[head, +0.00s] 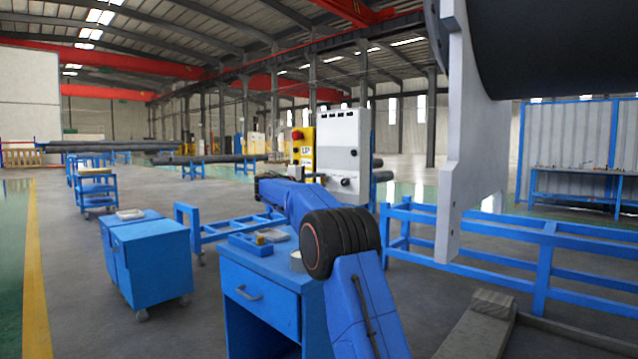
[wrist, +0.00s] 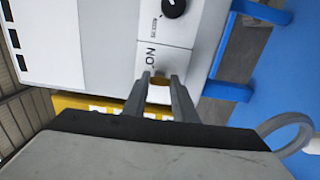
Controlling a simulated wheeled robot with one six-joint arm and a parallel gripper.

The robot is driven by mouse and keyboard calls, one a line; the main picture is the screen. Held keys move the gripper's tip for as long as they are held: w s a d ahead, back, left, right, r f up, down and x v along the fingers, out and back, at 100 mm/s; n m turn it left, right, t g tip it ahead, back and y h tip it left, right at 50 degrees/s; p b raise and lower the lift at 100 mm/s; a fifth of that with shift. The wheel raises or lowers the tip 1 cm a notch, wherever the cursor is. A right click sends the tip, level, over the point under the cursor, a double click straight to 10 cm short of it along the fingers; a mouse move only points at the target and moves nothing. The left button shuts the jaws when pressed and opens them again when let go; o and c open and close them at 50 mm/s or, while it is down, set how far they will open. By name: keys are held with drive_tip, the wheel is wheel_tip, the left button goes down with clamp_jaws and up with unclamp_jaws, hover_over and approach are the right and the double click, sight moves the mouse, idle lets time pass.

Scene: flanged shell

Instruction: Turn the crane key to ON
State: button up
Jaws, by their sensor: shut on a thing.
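A white control box (head: 343,148) stands beyond my arm in the head view, beside a yellow box (head: 302,150) with a red button. In the wrist view the white panel (wrist: 165,35) shows a black knob (wrist: 173,7) and the letters ON, upside down. My gripper (wrist: 161,82) points at the panel near these letters. Its two fingers are shut on a small brass-yellow piece, which looks like the crane key (wrist: 159,94). The fingers hide most of it, so its turn angle cannot be told. In the head view my arm hides the gripper's fingertips.
A blue cabinet (head: 262,300) with small items on top stands below my arm. A blue cart (head: 150,262) is to its left. A blue rail frame (head: 480,245) and a large hanging grey plate (head: 462,130) are at the right.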

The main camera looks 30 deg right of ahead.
drive_tip(key=m, duration=0.8)
drive_tip(key=shift+f+m, duration=0.15)
drive_tip(key=shift+m, duration=0.25)
idle(0.4)
drive_tip(key=o, duration=1)
drive_tip(key=shift+o, duration=0.2)
drive_tip(key=shift+a, duration=0.1)
drive_tip(key=v, duration=1.7)
drive_tip(key=shift+a, duration=0.15)
drive_tip(key=shift+s, duration=0.1)
